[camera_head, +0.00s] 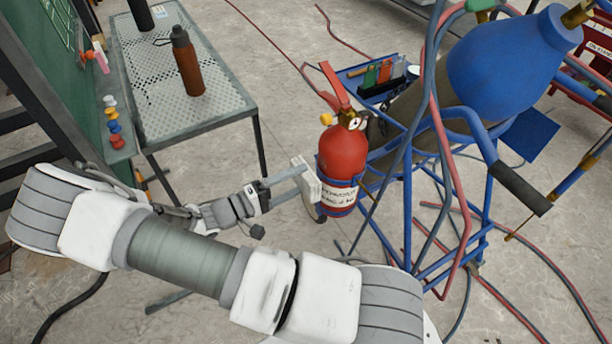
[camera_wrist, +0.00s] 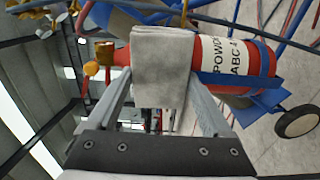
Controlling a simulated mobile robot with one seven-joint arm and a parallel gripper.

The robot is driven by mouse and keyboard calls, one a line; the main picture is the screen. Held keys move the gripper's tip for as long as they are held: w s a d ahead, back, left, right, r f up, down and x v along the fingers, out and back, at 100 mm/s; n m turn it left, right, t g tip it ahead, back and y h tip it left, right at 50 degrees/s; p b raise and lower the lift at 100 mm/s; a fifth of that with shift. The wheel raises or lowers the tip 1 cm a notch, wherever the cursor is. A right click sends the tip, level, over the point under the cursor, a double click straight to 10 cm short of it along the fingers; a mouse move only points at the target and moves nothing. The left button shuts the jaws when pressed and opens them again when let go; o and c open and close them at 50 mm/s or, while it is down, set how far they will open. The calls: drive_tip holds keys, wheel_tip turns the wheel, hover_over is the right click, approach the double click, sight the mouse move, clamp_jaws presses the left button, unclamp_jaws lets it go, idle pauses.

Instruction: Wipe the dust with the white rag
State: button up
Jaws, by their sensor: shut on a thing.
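The white rag (camera_head: 304,180) is held between the fingers of my gripper (camera_head: 288,180), which is shut on it. In the wrist view the rag (camera_wrist: 163,62) hangs as a greyish-white folded cloth at the tips of my gripper (camera_wrist: 160,88). It covers part of a red fire extinguisher (camera_head: 342,155) just beyond it. In the head view the rag is at the left side of the extinguisher's lower body; I cannot tell whether they touch. The extinguisher also shows in the wrist view (camera_wrist: 262,62), its label partly visible. I cannot make out any distinct dust patch.
A blue cart frame (camera_head: 405,190) with a large blue cylinder (camera_head: 510,60) and hanging hoses stands right of the extinguisher. A perforated metal table (camera_head: 165,105) with a brown bottle (camera_head: 187,62) is at upper left. A green board (camera_head: 50,60) edges the left. Bare floor lies between.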

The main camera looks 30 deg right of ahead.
drive_tip(key=shift+a, duration=0.35)
drive_tip(key=shift+a, duration=0.15)
drive_tip(key=shift+a, duration=1.4)
drive_tip(key=shift+d, duration=0.1)
drive_tip(key=shift+d, duration=3.35)
drive_tip(key=shift+w+d, duration=0.1)
drive_tip(key=shift+d, duration=0.95)
drive_tip(key=shift+w, duration=0.15)
